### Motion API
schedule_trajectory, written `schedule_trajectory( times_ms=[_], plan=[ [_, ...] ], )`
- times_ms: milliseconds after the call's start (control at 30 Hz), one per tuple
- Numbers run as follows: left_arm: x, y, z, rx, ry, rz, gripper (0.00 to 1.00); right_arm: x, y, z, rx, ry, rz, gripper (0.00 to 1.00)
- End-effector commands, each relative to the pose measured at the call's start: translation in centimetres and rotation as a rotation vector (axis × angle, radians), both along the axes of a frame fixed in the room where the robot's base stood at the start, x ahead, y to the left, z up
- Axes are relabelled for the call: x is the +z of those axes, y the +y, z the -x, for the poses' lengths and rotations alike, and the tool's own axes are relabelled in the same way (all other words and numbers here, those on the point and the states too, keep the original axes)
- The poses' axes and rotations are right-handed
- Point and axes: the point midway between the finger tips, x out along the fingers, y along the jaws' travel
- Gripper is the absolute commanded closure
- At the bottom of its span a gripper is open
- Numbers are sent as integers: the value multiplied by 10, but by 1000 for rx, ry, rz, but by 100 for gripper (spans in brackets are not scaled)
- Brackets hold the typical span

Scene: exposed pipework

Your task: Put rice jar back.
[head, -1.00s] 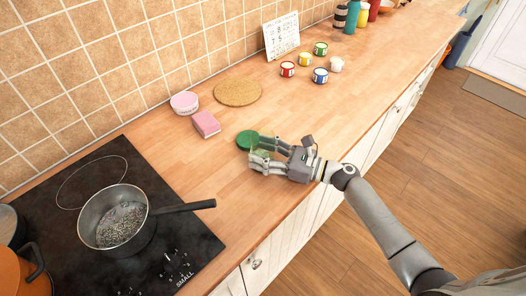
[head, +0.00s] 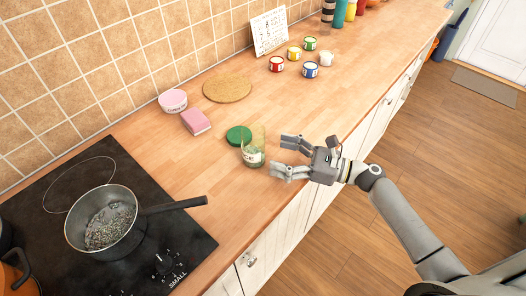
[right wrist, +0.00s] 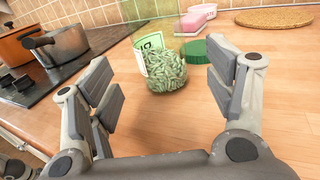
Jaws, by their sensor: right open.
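The rice jar (head: 253,150) is a clear glass jar with a label and greenish grains in its lower part. It stands upright and open on the wooden counter, and in the right wrist view (right wrist: 166,72) it is ahead of the fingers. A green lid (head: 238,134) lies flat beside it and also shows in the right wrist view (right wrist: 192,49). My right gripper (head: 277,156) is open and empty, to the right of the jar and apart from it. My left gripper is not in view.
A pot (head: 104,222) with grains inside is on the black hob (head: 165,240). A pink sponge (head: 196,122), a pink tub (head: 173,101) and a cork mat (head: 228,89) are behind the jar. Several small colored tins (head: 277,64) stand farther back.

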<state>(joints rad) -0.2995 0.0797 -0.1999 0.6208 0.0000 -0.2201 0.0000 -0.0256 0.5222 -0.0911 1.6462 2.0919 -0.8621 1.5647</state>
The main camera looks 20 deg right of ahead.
Motion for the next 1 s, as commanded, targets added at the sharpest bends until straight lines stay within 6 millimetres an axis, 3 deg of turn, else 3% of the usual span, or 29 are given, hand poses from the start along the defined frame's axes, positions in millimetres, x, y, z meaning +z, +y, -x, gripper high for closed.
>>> schedule_trajectory(
  times_ms=[100, 300, 1000],
  plan=[
    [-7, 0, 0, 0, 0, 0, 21, -3, -18, 13, 1, 1, 2, 24],
    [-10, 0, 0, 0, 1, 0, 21, -1, -33, 23, 1, 0, 1, 24],
    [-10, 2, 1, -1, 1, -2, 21, 1, -35, 24, 1, -1, 1, 24]
  ],
)
